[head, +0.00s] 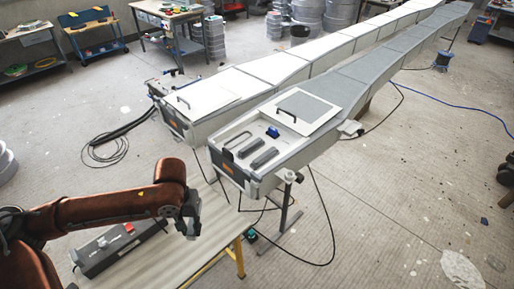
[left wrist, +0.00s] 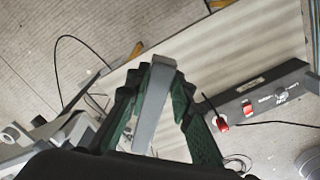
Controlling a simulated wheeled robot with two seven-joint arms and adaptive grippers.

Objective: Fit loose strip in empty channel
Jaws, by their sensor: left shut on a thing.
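My left gripper (head: 188,228) hangs over the wooden table at the lower left of the head view. In the left wrist view its dark green fingers (left wrist: 155,105) are shut on a light grey strip (left wrist: 150,112), which sticks out past the fingertips. The strip cannot be made out in the head view. The near end panel (head: 222,152) of the right-hand mould has a pale outlined channel (head: 237,144) that looks empty. Beside it lie two dark grey strips (head: 250,148) (head: 265,158). The gripper is apart from this panel, to its lower left. My right gripper is out of view.
The wooden table (head: 205,250) bears a grey control box (head: 120,246) with a red switch. A blue block (head: 272,131) and a handled square plate (head: 300,110) are on the mould. A stand (head: 287,205) and cables are below its near end.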

